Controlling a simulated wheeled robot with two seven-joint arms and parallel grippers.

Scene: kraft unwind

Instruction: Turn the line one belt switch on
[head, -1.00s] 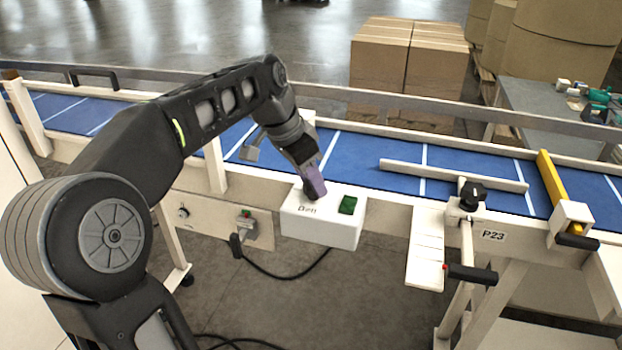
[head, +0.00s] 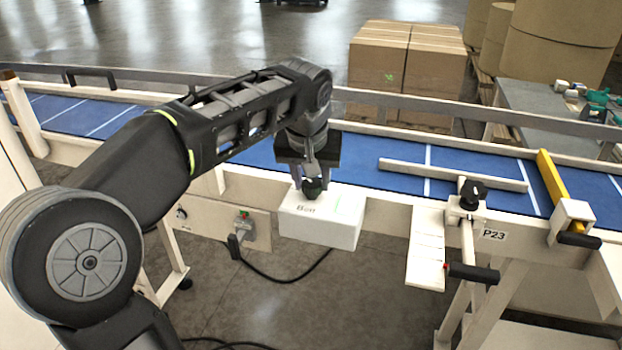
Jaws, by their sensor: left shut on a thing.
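A white switch box (head: 319,232) marked "Belt" is fixed to the near side of the conveyor. My left gripper (head: 311,184) points down over the left part of its top, shut on a dark round switch knob (head: 313,188). The fingers partly hide the knob, so its pointing direction cannot be read. My right gripper is not in view.
The conveyor's blue belt (head: 380,170) runs behind the box. A plate with a small control (head: 243,216) is left of it, and a bracket with a black knob (head: 472,193) is right. Cartons (head: 378,58) stand beyond the rail.

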